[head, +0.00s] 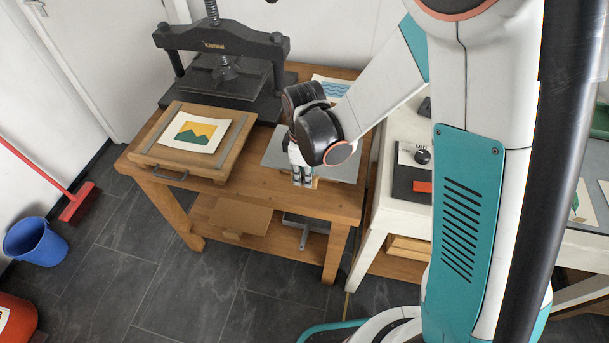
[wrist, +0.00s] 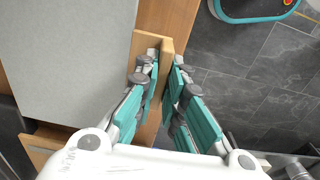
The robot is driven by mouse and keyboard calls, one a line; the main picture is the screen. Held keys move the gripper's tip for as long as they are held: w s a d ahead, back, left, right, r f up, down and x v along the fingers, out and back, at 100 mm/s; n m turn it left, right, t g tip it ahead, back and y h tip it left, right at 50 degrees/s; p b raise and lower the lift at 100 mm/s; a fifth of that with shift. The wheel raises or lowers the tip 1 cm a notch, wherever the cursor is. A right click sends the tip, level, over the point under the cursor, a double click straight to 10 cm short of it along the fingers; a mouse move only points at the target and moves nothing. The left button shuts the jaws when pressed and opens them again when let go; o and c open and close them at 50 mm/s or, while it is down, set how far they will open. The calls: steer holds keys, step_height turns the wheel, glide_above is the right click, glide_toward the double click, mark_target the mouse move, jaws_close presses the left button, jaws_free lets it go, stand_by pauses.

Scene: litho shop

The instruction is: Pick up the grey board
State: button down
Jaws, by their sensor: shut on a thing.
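The grey board (head: 345,170) is a flat grey sheet lying low over the wooden table's right part, partly hidden by my gripper and wrist. In the wrist view it fills the left side as a plain grey surface (wrist: 62,60). A light wooden block (wrist: 147,45) stands at its edge and seems to be part of it. My gripper (head: 302,182) points down at the board's front edge. In the wrist view its teal-padded fingers (wrist: 163,75) stand on both sides of the wooden block, shut on it. I cannot tell whether the board touches the table.
A black press (head: 225,60) stands at the table's back left. A wooden tray (head: 160,152) with a yellow and green print (head: 195,131) lies in front of it. A wave print (head: 330,88) lies behind my gripper. A white bench (head: 385,195) is close on the right.

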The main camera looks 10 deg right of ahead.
step_height(320, 180, up, 23)
steer(key=p, duration=0.9)
steer(key=shift+f, duration=0.1)
